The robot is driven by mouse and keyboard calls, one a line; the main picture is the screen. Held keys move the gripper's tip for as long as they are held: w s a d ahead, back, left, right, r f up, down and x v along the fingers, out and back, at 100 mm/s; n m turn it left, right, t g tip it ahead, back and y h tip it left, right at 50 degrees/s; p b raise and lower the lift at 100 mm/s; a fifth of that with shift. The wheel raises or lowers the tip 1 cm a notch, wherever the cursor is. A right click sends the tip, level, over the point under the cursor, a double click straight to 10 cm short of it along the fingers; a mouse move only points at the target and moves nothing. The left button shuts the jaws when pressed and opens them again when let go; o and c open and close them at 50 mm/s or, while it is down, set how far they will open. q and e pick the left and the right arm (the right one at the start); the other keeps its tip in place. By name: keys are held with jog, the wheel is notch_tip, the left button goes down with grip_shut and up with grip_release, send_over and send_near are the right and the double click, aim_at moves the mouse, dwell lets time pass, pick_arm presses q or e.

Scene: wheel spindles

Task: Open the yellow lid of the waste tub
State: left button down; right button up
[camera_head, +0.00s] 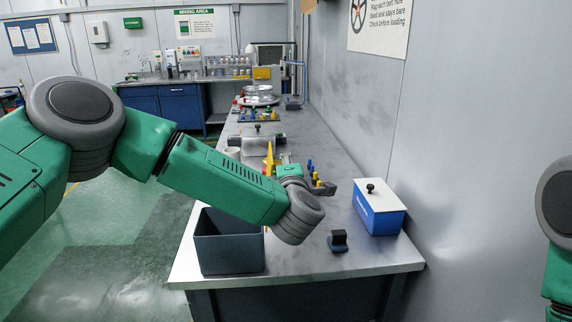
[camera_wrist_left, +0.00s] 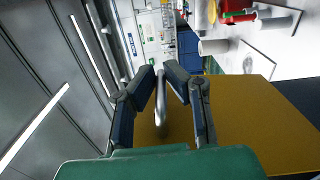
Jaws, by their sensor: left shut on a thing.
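The waste tub (camera_head: 230,257) is a dark grey box at the front left corner of the bench, with its top open in the head view. The yellow lid (camera_head: 269,158) shows there as a narrow, steep strip above my left forearm, which hides most of it. In the left wrist view the lid (camera_wrist_left: 235,115) is a broad yellow face. My left gripper (camera_wrist_left: 161,80) is shut on the lid's bar handle (camera_wrist_left: 160,102), which runs between its fingers. My right gripper is out of view.
A blue box with a white top (camera_head: 379,209) and a small black block (camera_head: 338,240) stand on the bench (camera_head: 300,262) to the right. Small coloured parts and a grey cylinder lie behind my arm. A wall borders the bench on the right.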

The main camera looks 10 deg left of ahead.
pick_arm(q)
jog(key=c, duration=1.6)
grip_release()
jog(key=shift+s+a+f, duration=0.15)
jog(key=shift+a+f, duration=0.2)
jog(key=shift+f, duration=0.05)
jog(key=shift+c, duration=0.2)
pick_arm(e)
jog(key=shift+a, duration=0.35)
pick_arm(q)
jog(key=shift+r, duration=0.1)
jog(key=shift+d, duration=0.15)
jog(key=v, duration=1.1)
jog(key=shift+s, duration=0.25)
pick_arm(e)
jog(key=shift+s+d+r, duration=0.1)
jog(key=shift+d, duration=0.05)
pick_arm(q)
jog(key=shift+d, duration=0.1)
